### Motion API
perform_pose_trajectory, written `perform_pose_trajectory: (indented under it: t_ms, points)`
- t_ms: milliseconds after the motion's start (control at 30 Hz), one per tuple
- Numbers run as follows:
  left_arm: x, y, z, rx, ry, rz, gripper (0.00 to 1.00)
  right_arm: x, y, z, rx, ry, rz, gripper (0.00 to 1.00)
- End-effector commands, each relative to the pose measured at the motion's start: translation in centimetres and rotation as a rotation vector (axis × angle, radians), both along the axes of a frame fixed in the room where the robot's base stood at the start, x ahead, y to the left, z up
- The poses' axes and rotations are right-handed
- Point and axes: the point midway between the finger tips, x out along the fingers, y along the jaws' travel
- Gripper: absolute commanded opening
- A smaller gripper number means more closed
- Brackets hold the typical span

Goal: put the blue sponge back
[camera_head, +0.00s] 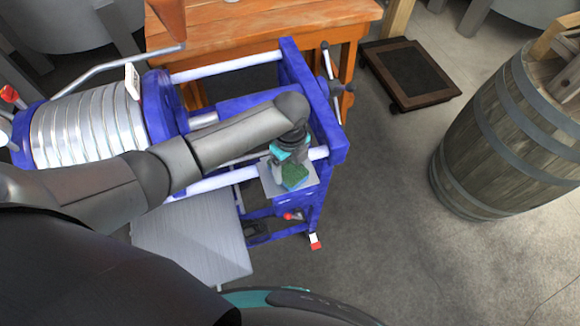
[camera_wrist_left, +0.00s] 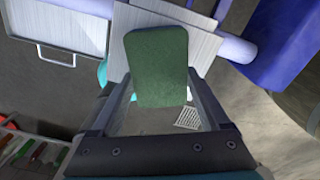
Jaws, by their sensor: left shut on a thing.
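My left gripper (camera_head: 287,155) is at the right end of the blue-framed press and is shut on the sponge. The sponge (camera_head: 294,179) shows a dark green face and a bluish side, tilted. In the left wrist view the sponge (camera_wrist_left: 157,62) fills the space between the fingers of the gripper (camera_wrist_left: 155,85), its green face toward the camera. A small grey metal plate (camera_head: 269,181) lies below or behind the sponge in the head view; I cannot tell whether they touch. My right gripper is not in view.
The blue-framed press (camera_head: 335,150) with white rails and ribbed plates (camera_head: 85,130) lies under my left arm. A larger metal tray (camera_head: 190,240) sits in front. Behind are a wooden table (camera_head: 260,30) and a dark low dolly (camera_head: 410,75). A barrel (camera_head: 515,130) stands right; floor between is clear.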

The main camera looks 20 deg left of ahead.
Motion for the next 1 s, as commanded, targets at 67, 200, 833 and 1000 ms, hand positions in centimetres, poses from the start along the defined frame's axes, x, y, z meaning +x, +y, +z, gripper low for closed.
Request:
perform_pose_trajectory:
  t_ms: [67, 200, 833, 1000]
  points:
    - [0.0, 0.0, -0.4, 0.001, 0.001, 0.0, 0.35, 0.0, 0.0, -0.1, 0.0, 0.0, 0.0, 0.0]
    - [0.0, 0.0, -0.3, 0.0, 0.0, 0.0, 0.35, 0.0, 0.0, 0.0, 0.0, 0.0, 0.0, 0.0]
    - [0.0, 0.0, -0.5, 0.0, 0.0, 0.0, 1.0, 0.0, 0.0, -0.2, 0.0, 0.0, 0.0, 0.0]
    - [0.1, 0.0, 0.6, -0.001, -0.003, 0.0, 1.0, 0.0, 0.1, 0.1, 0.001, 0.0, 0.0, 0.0]
